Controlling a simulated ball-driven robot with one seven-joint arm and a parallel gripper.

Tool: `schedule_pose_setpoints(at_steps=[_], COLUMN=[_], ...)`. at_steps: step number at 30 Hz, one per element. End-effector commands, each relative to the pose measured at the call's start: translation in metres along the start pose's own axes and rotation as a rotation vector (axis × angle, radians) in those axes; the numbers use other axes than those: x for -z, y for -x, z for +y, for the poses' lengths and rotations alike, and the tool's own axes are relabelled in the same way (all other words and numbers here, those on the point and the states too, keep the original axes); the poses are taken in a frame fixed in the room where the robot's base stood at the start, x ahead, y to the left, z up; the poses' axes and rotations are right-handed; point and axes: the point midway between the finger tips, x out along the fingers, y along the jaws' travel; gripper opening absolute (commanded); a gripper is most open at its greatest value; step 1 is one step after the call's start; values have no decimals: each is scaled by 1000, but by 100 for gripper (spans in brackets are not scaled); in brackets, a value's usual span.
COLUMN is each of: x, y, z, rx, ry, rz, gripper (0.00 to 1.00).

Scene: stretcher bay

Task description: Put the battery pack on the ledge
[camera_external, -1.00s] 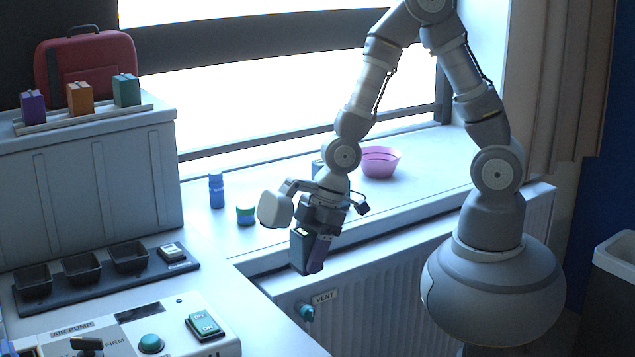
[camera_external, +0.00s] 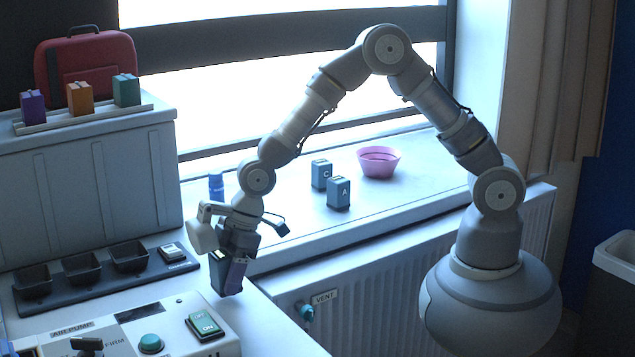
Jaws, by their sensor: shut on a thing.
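My gripper (camera_external: 236,243) points down and is shut on a dark boxy block, which I take to be the battery pack (camera_external: 219,278). The pack has a dark teal-grey face, and a purple part shows at its right side. My gripper holds it upright over the front right of the worktop, left of the ledge's front edge. I cannot tell whether its bottom touches the worktop. The ledge (camera_external: 300,232) is the pale window sill.
A pink bowl (camera_external: 379,163) and a blue bottle (camera_external: 216,187) stand on the ledge. The ledge's right part is clear. The worktop holds a dark tray with cups (camera_external: 82,268) and an air pump panel (camera_external: 110,318). A radiator with a vent knob (camera_external: 306,312) is below the ledge.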

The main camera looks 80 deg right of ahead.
Motion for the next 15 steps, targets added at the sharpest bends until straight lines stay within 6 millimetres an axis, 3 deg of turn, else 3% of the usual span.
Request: schedule_pose_setpoints(at_steps=[3, 13, 14, 15], x=[-6, -7, -7, -7], y=[-16, -17, -18, -17], z=[0, 0, 0, 0], rx=[-1, -1, -1, -1], ry=[0, 0, 0, 0], rz=[1, 2, 1, 1], gripper=[8, 8, 60, 69])
